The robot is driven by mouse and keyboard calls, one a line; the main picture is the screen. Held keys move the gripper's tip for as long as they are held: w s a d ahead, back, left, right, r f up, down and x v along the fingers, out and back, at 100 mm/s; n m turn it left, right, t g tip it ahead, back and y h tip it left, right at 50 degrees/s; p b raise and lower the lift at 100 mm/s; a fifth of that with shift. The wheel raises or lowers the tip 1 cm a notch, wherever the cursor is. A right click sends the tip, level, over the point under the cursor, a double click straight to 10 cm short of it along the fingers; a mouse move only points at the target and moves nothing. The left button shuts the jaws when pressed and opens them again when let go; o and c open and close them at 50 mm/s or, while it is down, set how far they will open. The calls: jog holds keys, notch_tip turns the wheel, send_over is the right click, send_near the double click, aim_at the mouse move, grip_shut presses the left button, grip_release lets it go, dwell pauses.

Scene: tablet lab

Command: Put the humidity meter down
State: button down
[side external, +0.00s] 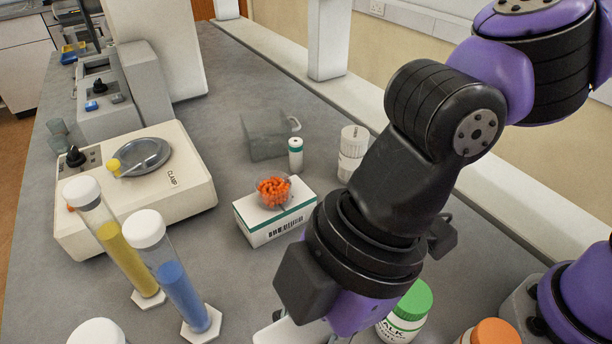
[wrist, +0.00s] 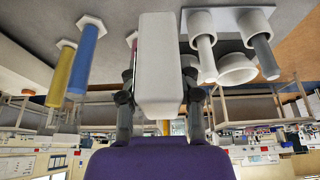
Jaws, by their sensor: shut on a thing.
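The humidity meter (wrist: 158,62) appears as a white, rounded block in the wrist view. My gripper (wrist: 160,98) is shut on it, one dark finger on each side. In the side external view only a pale part of what looks like the meter (side external: 288,332) shows at the bottom edge, below my purple wrist. The fingers are hidden or cut off there. I cannot tell whether the meter touches the bench.
Capped tubes of yellow (side external: 125,262) and blue (side external: 180,295) stand left of my wrist. A white-green box (side external: 277,228) bears a bowl of orange capsules (side external: 273,191). A green-lidded jar (side external: 408,310) stands close on the right. Bare bench (side external: 215,245) lies left of the box.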

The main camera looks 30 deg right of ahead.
jog(key=shift+f, duration=0.3)
jog(key=w+f, duration=0.2)
jog(key=w, duration=0.1)
jog(key=w+d+f, duration=0.1)
jog(key=w+f, duration=0.1)
jog(key=w, duration=0.2)
jog(key=w+d+f, duration=0.1)
jog(key=w+f, duration=0.1)
jog(key=w, duration=0.1)
jog(key=shift+w+f, duration=0.25)
jog(key=shift+w, duration=0.1)
jog(key=shift+f, duration=2)
jog(key=shift+f, duration=0.15)
jog(key=c, duration=0.5)
grip_release()
jog(key=shift+c, duration=0.2)
